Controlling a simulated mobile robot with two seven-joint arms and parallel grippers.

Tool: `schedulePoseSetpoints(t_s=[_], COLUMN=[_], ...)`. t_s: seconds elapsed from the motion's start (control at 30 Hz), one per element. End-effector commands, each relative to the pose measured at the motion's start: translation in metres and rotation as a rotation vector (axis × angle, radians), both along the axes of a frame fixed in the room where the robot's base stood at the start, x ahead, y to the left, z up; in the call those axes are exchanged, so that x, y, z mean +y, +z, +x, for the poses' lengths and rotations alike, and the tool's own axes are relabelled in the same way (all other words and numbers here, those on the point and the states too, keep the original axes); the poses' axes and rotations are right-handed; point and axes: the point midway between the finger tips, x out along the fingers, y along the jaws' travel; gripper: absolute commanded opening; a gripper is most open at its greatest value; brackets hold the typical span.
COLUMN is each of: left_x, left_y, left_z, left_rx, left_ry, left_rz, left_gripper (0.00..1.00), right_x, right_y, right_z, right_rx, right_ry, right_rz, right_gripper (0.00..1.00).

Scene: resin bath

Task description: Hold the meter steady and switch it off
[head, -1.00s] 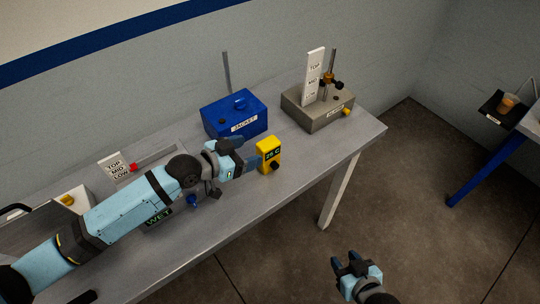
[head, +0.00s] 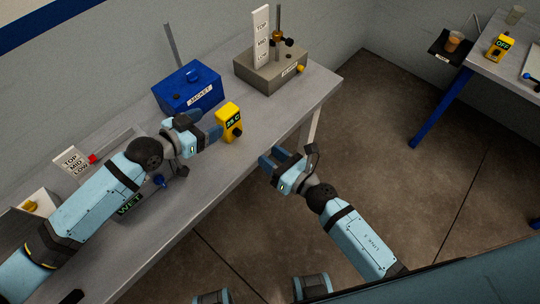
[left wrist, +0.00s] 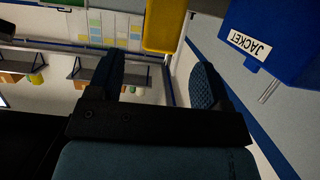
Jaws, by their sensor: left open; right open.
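The yellow meter (head: 228,118) stands upright near the front edge of the grey table. Its dark display is lit with a temperature ending in C, and a black knob (head: 237,133) sits low on its face. My left gripper (head: 207,126) is open just left of the meter, fingers pointing at it. In the left wrist view the meter (left wrist: 164,25) shows beyond and between the open fingers (left wrist: 155,80), not clasped. My right gripper (head: 273,158) is open and empty off the table's front edge, right of and below the meter in the picture.
A blue JACKET box (head: 180,90) stands behind the meter, and a grey box with a post (head: 268,72) stands right of it. A WET-labelled bath lies under my left arm. Another yellow meter (head: 499,50) reading OFF stands on the right table (head: 483,32).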

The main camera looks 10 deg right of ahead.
Motion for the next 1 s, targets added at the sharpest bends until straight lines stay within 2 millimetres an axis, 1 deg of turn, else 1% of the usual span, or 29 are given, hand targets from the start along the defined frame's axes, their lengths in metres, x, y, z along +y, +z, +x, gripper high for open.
schedulePoseSetpoints(t_s=[0.07,0.17,0.43,0.6,0.77,1.0], left_x=[-0.001,-0.007,-0.038,-0.052,-0.058,-0.058], left_y=[0.0,-0.002,-0.013,-0.02,-0.022,-0.022], left_z=[0.001,0.005,0.027,0.038,0.042,0.042], left_rx=[0.0,0.001,0.0,0.0,0.001,0.0], left_ry=[0.0,0.001,0.001,0.0,0.0,0.0], left_rz=[0.0,-0.002,-0.003,-0.001,-0.001,0.0], left_gripper=[0.72,0.72,0.72,0.72,0.72,0.72], right_x=[0.004,0.005,0.005,0.005,0.005,0.005], right_y=[0.0,0.0,0.0,0.0,0.0,0.0], right_z=[0.001,0.002,0.002,0.002,0.002,0.002], right_rx=[-0.038,-0.056,-0.055,-0.054,-0.054,-0.054], right_ry=[0.018,0.027,0.025,0.025,0.025,0.024], right_rz=[-0.057,-0.084,-0.082,-0.082,-0.081,-0.081], right_gripper=[0.43,0.43,0.43,0.43,0.43,0.43])
